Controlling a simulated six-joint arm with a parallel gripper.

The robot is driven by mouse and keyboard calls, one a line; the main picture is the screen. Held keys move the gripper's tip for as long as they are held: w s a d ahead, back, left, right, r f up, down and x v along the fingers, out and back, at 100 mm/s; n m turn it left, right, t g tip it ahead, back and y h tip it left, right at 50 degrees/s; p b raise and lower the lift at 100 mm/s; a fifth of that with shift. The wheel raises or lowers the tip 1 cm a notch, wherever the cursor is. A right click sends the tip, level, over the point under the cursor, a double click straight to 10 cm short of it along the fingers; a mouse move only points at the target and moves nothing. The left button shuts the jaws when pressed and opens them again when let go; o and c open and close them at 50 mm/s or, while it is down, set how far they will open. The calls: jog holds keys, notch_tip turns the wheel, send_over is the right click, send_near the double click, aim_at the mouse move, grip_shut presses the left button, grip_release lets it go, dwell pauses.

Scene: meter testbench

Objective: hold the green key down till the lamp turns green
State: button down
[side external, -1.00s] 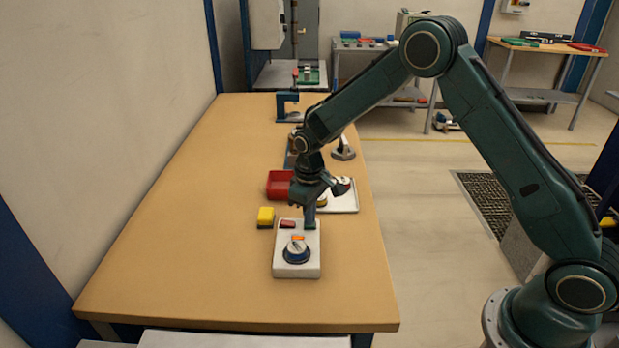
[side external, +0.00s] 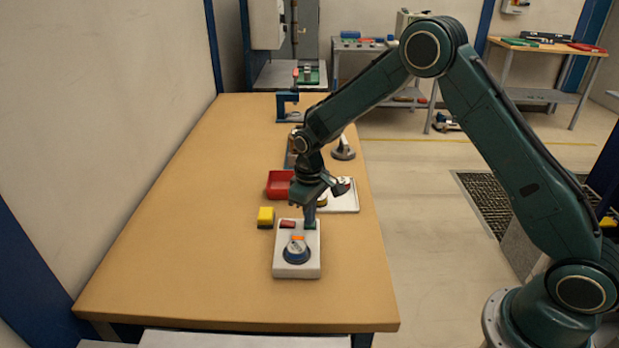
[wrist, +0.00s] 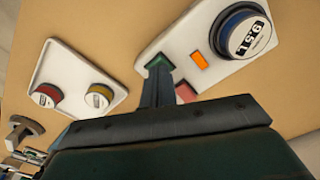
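A pale box (side external: 282,270) stands near the front of the bench. It bears a green key (side external: 310,225), a red key (side external: 287,224), a lamp lit orange (side external: 297,238) and a round blue-rimmed dial (side external: 296,252). My gripper (side external: 310,217) points down at the green key, fingers together with nothing between them. In the wrist view the fingertips (wrist: 158,72) meet the green key (wrist: 157,62) and hide part of it; how far it is pressed I cannot tell. The lamp (wrist: 200,61) is orange there too, and the dial (wrist: 248,35) carries a numbered face.
A yellow block (side external: 265,217) sits left of the box. A red tray (side external: 279,184) and a white tray (side external: 346,203) with round knobs lie behind it. A blue stand (side external: 288,107) is at the far end. The left side of the bench is clear.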

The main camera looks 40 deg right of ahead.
dwell(0.5)
jog(key=shift+r, duration=3)
jog(key=shift+r, duration=0.15)
jog(key=shift+s+r, duration=0.1)
jog(key=shift+r, duration=0.15)
jog(key=s+d+r+m+t, duration=0.1)
jog(key=s+d+r+t, duration=0.15)
jog(key=s+r, duration=1.25)
jog(key=s+r+m+t, duration=0.1)
jog(key=s+r, duration=0.1)
jog(key=s, duration=0.6)
jog(key=s+r+m+t, duration=0.1)
jog(key=s+r+t, duration=0.1)
jog(key=s, duration=0.7)
jog(key=shift+d+r, duration=0.35)
jog(key=shift+r, duration=0.05)
